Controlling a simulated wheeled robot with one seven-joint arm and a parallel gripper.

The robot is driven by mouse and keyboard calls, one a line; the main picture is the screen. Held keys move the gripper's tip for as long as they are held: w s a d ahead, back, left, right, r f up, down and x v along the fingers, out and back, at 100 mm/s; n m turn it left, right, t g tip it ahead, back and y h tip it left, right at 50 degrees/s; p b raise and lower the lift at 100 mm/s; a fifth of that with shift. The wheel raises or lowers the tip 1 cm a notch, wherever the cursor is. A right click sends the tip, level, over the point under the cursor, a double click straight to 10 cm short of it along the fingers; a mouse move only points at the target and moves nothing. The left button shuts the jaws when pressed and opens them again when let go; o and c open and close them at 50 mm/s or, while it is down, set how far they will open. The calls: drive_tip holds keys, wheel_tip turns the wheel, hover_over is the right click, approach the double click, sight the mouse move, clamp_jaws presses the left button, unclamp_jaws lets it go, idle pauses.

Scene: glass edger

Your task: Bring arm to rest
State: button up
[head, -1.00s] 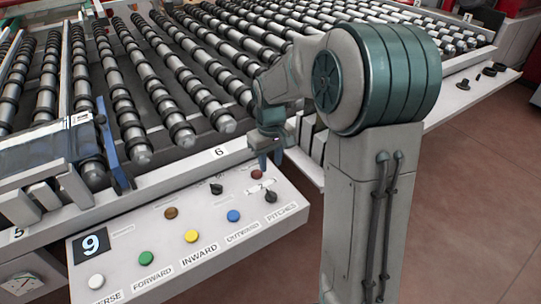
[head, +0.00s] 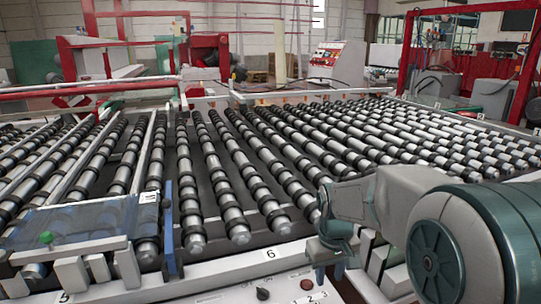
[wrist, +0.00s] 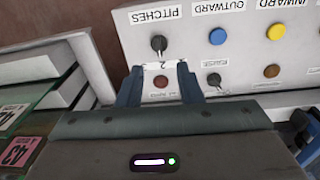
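My arm reaches in from the right of the head view. My gripper (head: 329,274) points down near the front rail of the roller table (head: 235,215), above the control panel's edge. In the wrist view my gripper (wrist: 158,68) has its two blue fingers apart with nothing held between them. Between and beyond the fingers lie a dark red button (wrist: 161,82) and a label reading 2 on the control panel (wrist: 190,50). I cannot tell how far the fingertips are from the panel.
The wrist view shows a black knob (wrist: 158,44), a blue button (wrist: 218,37) and a yellow button (wrist: 274,32). A glass pane (head: 85,220) lies at left on the rollers beside a blue upright (head: 168,230). Red machine frames (head: 110,45) stand behind.

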drive_tip(key=s+r+m+t, duration=0.2)
drive_tip(key=s+m, duration=0.1)
drive_tip(key=s, duration=1.4)
drive_tip(key=shift+r, duration=0.3)
drive_tip(key=shift+s+a, duration=0.1)
